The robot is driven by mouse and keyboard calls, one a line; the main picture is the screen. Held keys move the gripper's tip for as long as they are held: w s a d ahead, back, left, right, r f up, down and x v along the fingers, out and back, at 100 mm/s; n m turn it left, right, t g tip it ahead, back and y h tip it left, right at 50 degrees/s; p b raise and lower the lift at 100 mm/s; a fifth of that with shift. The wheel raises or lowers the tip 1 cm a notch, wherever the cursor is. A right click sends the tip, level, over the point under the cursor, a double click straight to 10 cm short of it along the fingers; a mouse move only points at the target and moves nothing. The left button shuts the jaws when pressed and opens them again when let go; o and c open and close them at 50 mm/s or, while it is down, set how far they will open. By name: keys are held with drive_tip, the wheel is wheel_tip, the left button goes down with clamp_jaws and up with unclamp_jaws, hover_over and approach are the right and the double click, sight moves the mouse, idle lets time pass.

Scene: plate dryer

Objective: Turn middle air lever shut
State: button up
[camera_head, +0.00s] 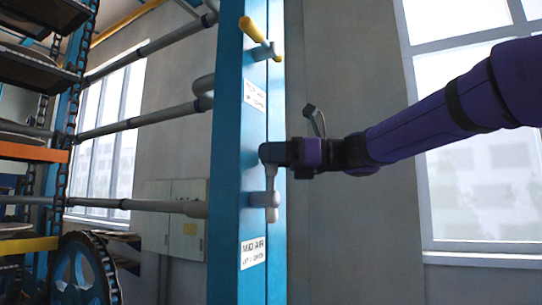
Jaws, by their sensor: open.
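A blue post (238,150) stands at the centre and carries air levers. The upper lever has a yellow handle (252,30) tilted up to the left from its grey valve. Below it, a second grey valve (264,199) has a lever stem (271,180) rising roughly upright. My gripper (270,153) comes in from the right, its fingertips at the top of this stem and overlapping it in the picture. The gripper is open, but the gap between the fingers is hard to see. The top of this lever is hidden behind the fingers, and contact cannot be told.
White labels sit on the post below the upper valve (254,95) and below the lower valve (252,252). Grey pipes (150,118) run left from the post. A rack with chains (35,70) stands at the left. Windows and bare wall lie behind my arm.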

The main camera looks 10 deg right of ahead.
clamp_jaws()
drive_tip(key=shift+s, duration=0.15)
drive_tip(key=s+n, duration=0.1)
drive_tip(key=s+a+n+h, duration=0.1)
drive_tip(key=n, duration=0.1)
drive_tip(key=shift+a+f+h, duration=0.1)
drive_tip(key=shift+a+h, duration=0.15)
drive_tip(key=shift+h, duration=0.05)
drive_tip(key=shift+s+a+f+n+t+h, duration=0.6)
drive_tip(key=shift+s+f+n+t+h, duration=0.3)
drive_tip(key=shift+f+n, duration=0.6)
drive_tip(key=shift+s+a+f+n+t+h, duration=0.65)
drive_tip(key=shift+f+n+h, duration=0.6)
drive_tip(key=shift+n, duration=0.45)
drive_tip(key=shift+s+a+f+n+t+h, duration=0.5)
drive_tip(key=shift+s+f+n+t+h, duration=0.3)
drive_tip(key=shift+f+n, duration=0.75)
